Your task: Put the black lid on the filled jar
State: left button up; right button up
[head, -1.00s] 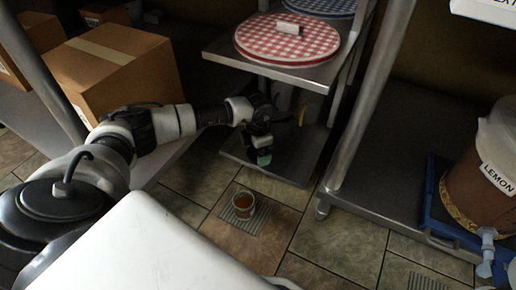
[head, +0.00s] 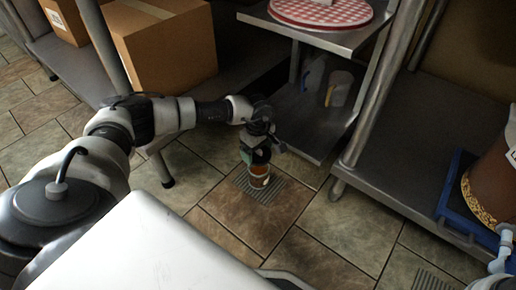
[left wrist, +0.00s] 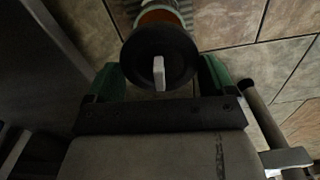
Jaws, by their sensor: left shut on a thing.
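The filled jar (head: 260,182), holding amber-brown liquid, stands upright on a floor drain grate in the head view. In the left wrist view its rim and amber contents (left wrist: 160,17) show at the top, partly hidden by the lid. The black lid (left wrist: 145,66) is round with a pale grey knob. My left gripper (left wrist: 160,80) has green fingertips and is shut on the lid, one finger on each side. In the head view my left gripper (head: 258,155) is just above and slightly left of the jar. I cannot tell whether the lid touches the jar. My right gripper is out of view.
A metal shelf unit (head: 318,130) stands behind the jar, with jugs (head: 339,88) on its lower shelf and a red checked round (head: 325,12) above. Cardboard boxes (head: 165,45) sit at the left. A blue tray (head: 455,205) with a brown bucket is at right. Floor in front is clear.

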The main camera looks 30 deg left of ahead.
pick_arm(q)
notch_tip(320, 180, down, 3)
jog(key=shift+f+b, duration=0.1)
jog(key=shift+b, duration=1.1)
jog(key=shift+f+b, duration=0.65)
jog(key=shift+f, duration=0.4)
jog(key=shift+p, duration=0.4)
jog(key=shift+f, duration=0.1)
dwell(0.7)
jog(key=o, duration=0.7)
